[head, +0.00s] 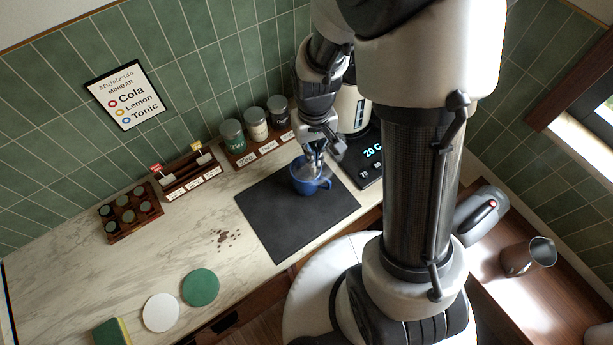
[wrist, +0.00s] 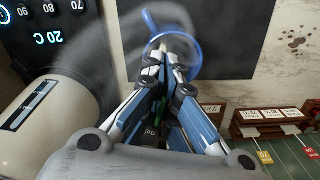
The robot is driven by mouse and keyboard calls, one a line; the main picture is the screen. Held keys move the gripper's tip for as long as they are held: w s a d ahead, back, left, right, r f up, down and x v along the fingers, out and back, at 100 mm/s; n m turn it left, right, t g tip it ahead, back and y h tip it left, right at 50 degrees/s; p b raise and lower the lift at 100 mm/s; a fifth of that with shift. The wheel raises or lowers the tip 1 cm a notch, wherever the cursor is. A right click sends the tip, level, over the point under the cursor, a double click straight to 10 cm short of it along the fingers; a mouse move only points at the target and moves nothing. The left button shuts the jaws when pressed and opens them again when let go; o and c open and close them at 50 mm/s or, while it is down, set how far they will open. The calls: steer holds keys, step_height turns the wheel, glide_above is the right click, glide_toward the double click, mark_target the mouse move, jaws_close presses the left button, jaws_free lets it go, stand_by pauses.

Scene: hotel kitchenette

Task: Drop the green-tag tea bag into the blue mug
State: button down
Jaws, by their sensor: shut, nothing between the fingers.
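The blue mug (head: 307,188) stands on the dark mat, and its rim also shows in the wrist view (wrist: 198,62). My gripper (head: 316,166) is directly over the mug, pointing down, with its fingertips at about the mouth. In the wrist view the gripper (wrist: 160,50) is shut, its fingers together in front of the mug's opening. The inside of the mug is mostly hidden by the fingers. The tea holder (head: 190,176) shows a red tag and a yellow tag.
The dark mat (head: 270,225) is otherwise clear. A kettle (head: 352,108) on a base reading 20 C stands close right of the gripper. A rack of jars (head: 258,150) stands behind. Brown stains (head: 226,238) and two round coasters (head: 200,287) lie left.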

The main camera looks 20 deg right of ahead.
steer(key=c, duration=1.7)
jaws_free()
steer(key=shift+r, duration=0.1)
step_height(320, 180, up, 12)
steer(key=shift+f, duration=0.1)
steer(key=shift+s+r+b, duration=0.3)
steer(key=shift+r, duration=0.1)
steer(key=s+r+t+b, duration=0.1)
steer(key=s+b, duration=0.1)
steer(key=s, duration=0.2)
steer(key=s+r+t+b, duration=0.1)
steer(key=s+t+b, duration=0.1)
steer(key=s, duration=0.3)
steer(key=s+r+t+b, duration=0.1)
steer(key=s+b, duration=0.1)
steer(key=s, duration=0.3)
steer(key=shift+s+r+m+t, duration=0.15)
steer(key=shift+s+m+t, duration=0.05)
steer(key=shift+m+t, duration=0.1)
